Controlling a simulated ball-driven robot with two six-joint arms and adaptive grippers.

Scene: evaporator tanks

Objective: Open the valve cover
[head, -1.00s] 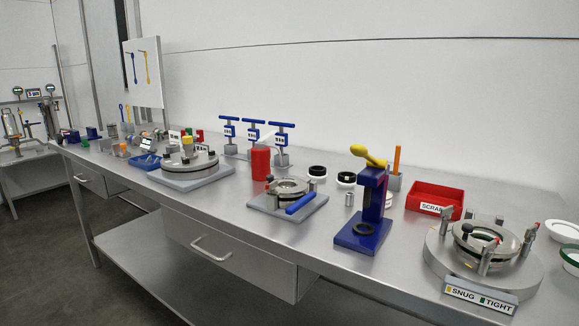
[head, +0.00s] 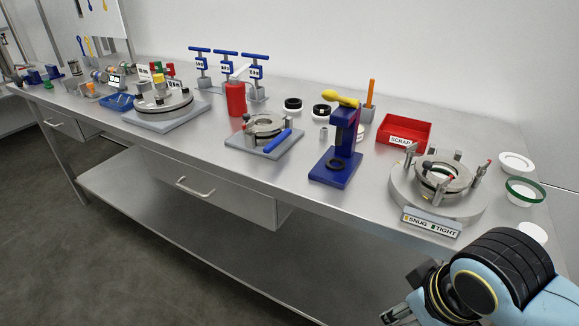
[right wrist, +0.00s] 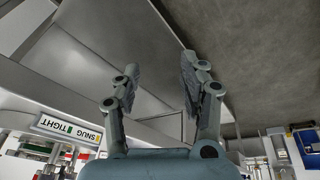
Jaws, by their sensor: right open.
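A round metal fixture (head: 440,185) stands at the right of the bench, with a ring-shaped lid and several upright clamps with red tips. Its sign (head: 432,224) reads SNUG and TIGHT, and the sign also shows in the right wrist view (right wrist: 65,128). Which part is the valve cover I cannot tell for certain. My right gripper (head: 396,314) is at the lower edge of the head view, in front of the bench and apart from the fixture. In the right wrist view its fingers (right wrist: 158,72) are spread and empty. My left gripper is not in view.
A blue press with a yellow handle (head: 338,150) and a red SCRAP bin (head: 403,133) stand near the fixture. White dishes (head: 516,163) lie to its right. A clamp plate (head: 264,137) and a round flanged unit (head: 164,104) stand further left.

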